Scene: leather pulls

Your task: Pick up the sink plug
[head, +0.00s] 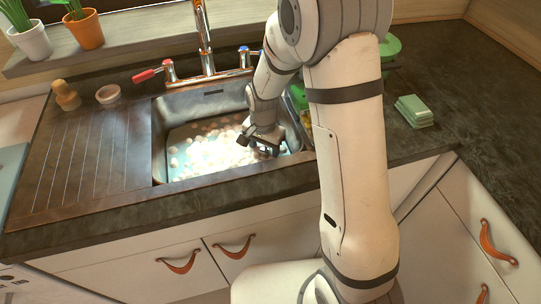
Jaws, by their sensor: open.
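The steel sink basin (159,150) holds pale water with many whitish foam-like blobs (210,145) on it. I cannot make out a sink plug in the head view; the blobs and my arm cover parts of the basin. My gripper (260,147) points down inside the right side of the basin, low over the blobs. Its dark fingers are apart, and I see nothing held between them. I cannot tell whether the fingertips touch the water.
A tap (205,40) with red and blue handles stands behind the basin. A ribbed drainboard (85,150) lies left, with a small bowl (108,94) and a wooden item (66,95) behind. Green sponge-like blocks (414,110) sit right. The counter's right side is mostly clear.

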